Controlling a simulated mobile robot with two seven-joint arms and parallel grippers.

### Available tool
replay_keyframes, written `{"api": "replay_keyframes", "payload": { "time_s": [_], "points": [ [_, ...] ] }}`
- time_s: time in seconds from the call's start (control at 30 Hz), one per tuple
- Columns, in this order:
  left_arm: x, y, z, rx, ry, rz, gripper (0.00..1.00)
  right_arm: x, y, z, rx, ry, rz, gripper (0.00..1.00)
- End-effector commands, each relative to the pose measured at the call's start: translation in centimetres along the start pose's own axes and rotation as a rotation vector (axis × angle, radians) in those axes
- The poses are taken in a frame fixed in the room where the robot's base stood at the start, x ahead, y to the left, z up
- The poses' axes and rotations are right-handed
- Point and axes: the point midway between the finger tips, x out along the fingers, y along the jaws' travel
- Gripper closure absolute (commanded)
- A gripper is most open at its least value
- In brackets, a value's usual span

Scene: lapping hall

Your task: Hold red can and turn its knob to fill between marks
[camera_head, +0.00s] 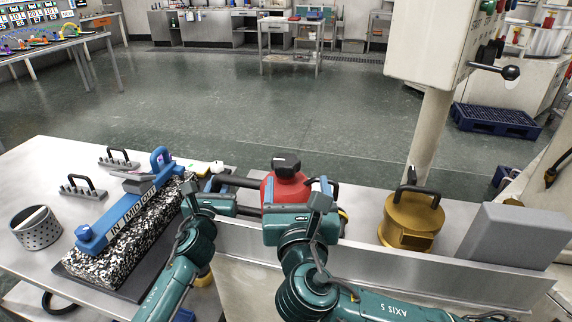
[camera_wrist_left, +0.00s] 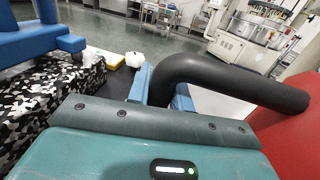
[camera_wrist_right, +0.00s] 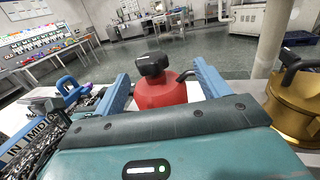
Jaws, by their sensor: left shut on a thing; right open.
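The red can (camera_head: 287,188) stands at the middle of the head view, with a black knob (camera_head: 286,163) on top and a black side handle (camera_head: 236,181) reaching left. My left gripper (camera_head: 213,184) is shut on that handle; the dark bar passes between its blue fingers in the left wrist view (camera_wrist_left: 165,88). My right gripper (camera_head: 296,194) is open in front of the can. In the right wrist view the can (camera_wrist_right: 163,95) and knob (camera_wrist_right: 152,64) show between and beyond the spread blue fingers. The marks and fill level are hidden.
A brass canister (camera_head: 411,217) and a grey block (camera_head: 515,236) stand to the right. A blue tool (camera_head: 125,211) lies on a speckled stone block (camera_head: 130,240) at left. A perforated cup (camera_head: 36,228) and black-handled pieces (camera_head: 84,188) share that table.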

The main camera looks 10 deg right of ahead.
Motion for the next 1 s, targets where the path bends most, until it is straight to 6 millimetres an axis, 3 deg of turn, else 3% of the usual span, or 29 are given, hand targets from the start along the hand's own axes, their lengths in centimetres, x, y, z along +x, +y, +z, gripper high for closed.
{"api": "replay_keyframes", "payload": {
  "time_s": [0.1,0.27,0.7,1.0],
  "points": [
    [0.0,-0.1,0.0,0.0,0.001,-0.001,1.0,-2.1,0.2,-0.8,0.0,0.028,0.081,0.25],
    [0.0,-0.1,0.0,0.0,0.0,-0.001,1.0,-2.5,0.5,-1.1,0.002,0.04,0.118,0.25],
    [0.0,-0.1,0.0,0.0,0.0,-0.001,1.0,5.4,1.4,-1.3,0.002,0.038,0.113,0.25],
    [0.0,0.0,0.0,0.0,0.0,-0.001,1.0,8.7,1.8,-1.5,0.003,0.04,0.115,0.25]
  ]
}}
